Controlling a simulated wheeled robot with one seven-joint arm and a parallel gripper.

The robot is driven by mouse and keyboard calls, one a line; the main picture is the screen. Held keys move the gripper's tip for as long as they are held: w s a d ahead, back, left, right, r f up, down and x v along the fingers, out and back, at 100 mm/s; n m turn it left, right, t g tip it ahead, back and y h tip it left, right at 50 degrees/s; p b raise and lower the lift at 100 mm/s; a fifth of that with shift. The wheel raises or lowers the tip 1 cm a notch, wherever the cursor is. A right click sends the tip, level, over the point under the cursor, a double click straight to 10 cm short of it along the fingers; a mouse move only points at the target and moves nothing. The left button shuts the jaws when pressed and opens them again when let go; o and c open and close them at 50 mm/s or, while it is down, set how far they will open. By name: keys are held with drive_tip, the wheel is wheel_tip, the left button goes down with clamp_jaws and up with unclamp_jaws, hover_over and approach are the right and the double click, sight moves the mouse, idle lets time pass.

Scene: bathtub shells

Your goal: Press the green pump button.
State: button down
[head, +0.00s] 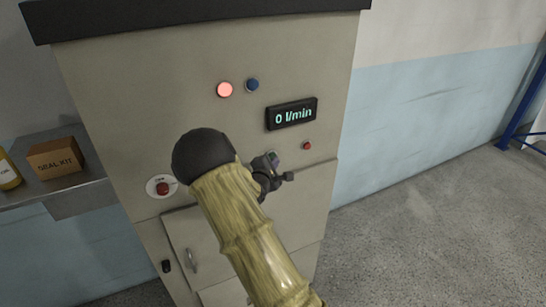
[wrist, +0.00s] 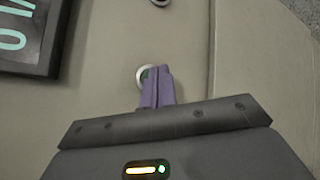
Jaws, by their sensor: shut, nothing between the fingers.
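The green pump button (wrist: 144,74) shows in the wrist view as a green disc in a pale ring on the cabinet front. The purple fingers of my gripper (wrist: 163,70) are shut with nothing between them. Their tips overlap the right part of the button in the picture; I cannot tell whether they touch it. In the head view my gripper (head: 273,158) is at the cabinet (head: 130,110), below the display (head: 291,114) reading "0 l/min". There the button is hidden or too small to make out.
A lit reddish lamp (head: 224,90) and a blue button (head: 252,85) sit above. A small red button (head: 307,146) is right of my gripper; a red button (head: 163,188) on a white plate is lower left. A seal kit box (head: 56,158) stands on the left shelf.

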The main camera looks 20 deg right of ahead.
drive_tip(key=shift+w+p, duration=0.3)
drive_tip(key=shift+w, duration=0.1)
idle(0.7)
idle(0.3)
drive_tip(key=shift+s, duration=0.85)
drive_tip(key=shift+s, duration=0.1)
drive_tip(key=s, duration=0.4)
drive_tip(key=shift+s+d, duration=0.1)
drive_tip(key=shift+s, duration=0.3)
idle(0.4)
